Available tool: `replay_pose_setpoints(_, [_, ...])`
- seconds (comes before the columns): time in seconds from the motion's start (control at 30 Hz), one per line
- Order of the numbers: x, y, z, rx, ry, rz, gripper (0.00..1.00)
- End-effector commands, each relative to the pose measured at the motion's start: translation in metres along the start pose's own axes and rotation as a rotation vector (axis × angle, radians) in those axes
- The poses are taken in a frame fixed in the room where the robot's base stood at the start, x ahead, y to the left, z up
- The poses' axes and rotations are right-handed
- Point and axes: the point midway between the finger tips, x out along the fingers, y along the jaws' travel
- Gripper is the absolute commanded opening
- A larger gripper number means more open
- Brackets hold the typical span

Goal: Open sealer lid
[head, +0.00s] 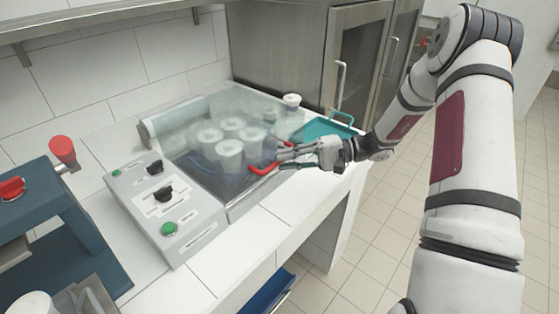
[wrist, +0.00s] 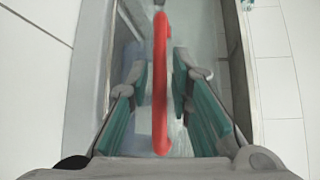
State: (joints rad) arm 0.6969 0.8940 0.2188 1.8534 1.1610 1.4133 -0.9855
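The sealer (head: 165,207) is a grey machine on the counter, with knobs and green buttons on its front panel. Its see-through lid (head: 190,120) lies down over several white cups (head: 230,152). The lid's red handle (head: 262,170) is at the right edge, partly hidden by my gripper (head: 280,154). In the wrist view the red handle (wrist: 160,100) runs lengthwise between the two teal-padded fingers of my gripper (wrist: 165,70). The fingers are open, with a gap to the right of the handle. Whether the left finger touches it I cannot tell.
A blue machine with a red knob (head: 62,150) is at the left. A steel cabinet (head: 300,50) stands behind. The counter's front strip (head: 260,235) is clear.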

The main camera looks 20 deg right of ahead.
Motion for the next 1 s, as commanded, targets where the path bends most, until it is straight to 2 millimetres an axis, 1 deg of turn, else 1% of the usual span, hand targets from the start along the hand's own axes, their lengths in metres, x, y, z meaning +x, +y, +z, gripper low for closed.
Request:
replay_pose_setpoints(0.03, [0.007, 0.000, 0.001, 0.001, -0.002, 0.000, 0.20])
replay_pose_setpoints(0.1, [0.015, 0.000, 0.000, 0.001, -0.001, -0.001, 0.20])
replay_pose_setpoints(0.2, [0.021, 0.000, 0.000, 0.002, 0.000, 0.000, 0.20])
replay_pose_setpoints(0.33, [0.025, 0.001, 0.000, 0.002, 0.001, 0.000, 0.20])
replay_pose_setpoints(0.57, [0.025, 0.000, 0.000, 0.001, 0.001, 0.000, 0.20])
replay_pose_setpoints(0.6, [0.025, 0.000, 0.000, 0.001, 0.001, 0.000, 0.11])
replay_pose_setpoints(0.63, [0.025, 0.000, 0.000, 0.001, 0.001, 0.000, 0.04])
replay_pose_setpoints(0.67, [0.025, 0.000, 0.000, 0.001, 0.001, 0.000, 0.00])
replay_pose_setpoints(0.9, [0.025, 0.000, 0.000, 0.001, 0.001, 0.001, 0.00])
replay_pose_setpoints(1.0, [0.025, -0.004, 0.000, 0.003, 0.001, 0.007, 0.00])
